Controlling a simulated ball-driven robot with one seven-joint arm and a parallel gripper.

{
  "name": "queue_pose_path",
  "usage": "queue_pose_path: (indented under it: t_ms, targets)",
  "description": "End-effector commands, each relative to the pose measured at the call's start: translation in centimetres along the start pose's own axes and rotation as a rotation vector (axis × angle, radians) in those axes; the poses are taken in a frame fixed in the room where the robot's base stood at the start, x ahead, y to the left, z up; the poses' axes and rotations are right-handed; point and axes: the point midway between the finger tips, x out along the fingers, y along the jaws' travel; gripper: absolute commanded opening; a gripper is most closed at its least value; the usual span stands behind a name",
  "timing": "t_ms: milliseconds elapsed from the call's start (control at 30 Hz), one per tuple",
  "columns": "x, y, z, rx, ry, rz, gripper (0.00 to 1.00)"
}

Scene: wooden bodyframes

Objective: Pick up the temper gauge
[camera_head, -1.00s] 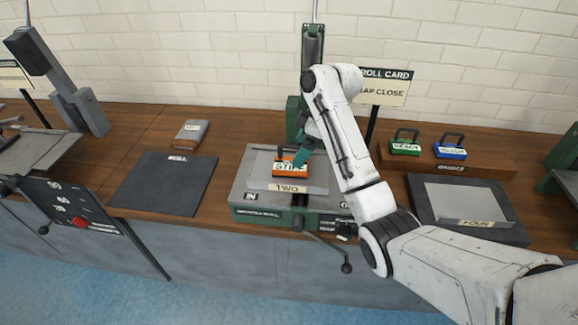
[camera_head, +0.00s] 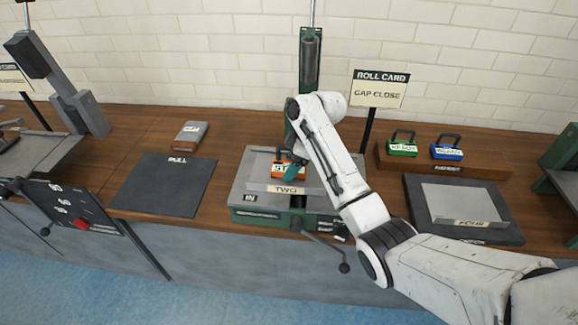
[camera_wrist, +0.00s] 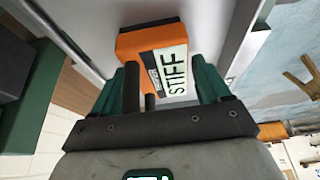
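An orange block labelled STIFF (camera_head: 276,168), which looks like the temper gauge, sits on the grey plate marked TWO (camera_head: 262,187). In the wrist view the orange block (camera_wrist: 146,44) is just beyond my fingers, its white label facing me. My gripper (camera_head: 291,172) is low over the plate and covers part of the block in the head view. In the wrist view my gripper (camera_wrist: 166,84) has its teal fingers apart, with dark upright bars, seemingly the block's handle, between them near the left finger. I cannot tell whether they touch.
A green block (camera_head: 403,148) and a blue block (camera_head: 447,152), both with handles, stand on a wooden rack (camera_head: 480,168). A sign reading GAP CLOSE (camera_head: 380,90) stands behind. A dark mat (camera_head: 160,190) is left; a lever (camera_head: 330,252) sticks out in front.

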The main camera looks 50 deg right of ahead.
Motion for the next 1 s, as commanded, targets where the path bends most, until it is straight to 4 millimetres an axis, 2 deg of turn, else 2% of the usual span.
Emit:
queue_pose_path:
  t_ms: [67, 567, 833, 1000]
  targets:
    - [0.0, 0.0, 0.0, 0.0, 0.0, 0.0, 0.68]
    - [-0.1, 0.0, 0.0, 0.0, 0.001, 0.001, 0.2]
    - [-0.2, 0.0, -0.1, 0.0, 0.001, 0.001, 0.18]
    - [-1.3, 0.1, -0.6, -0.001, 0.003, 0.003, 0.18]
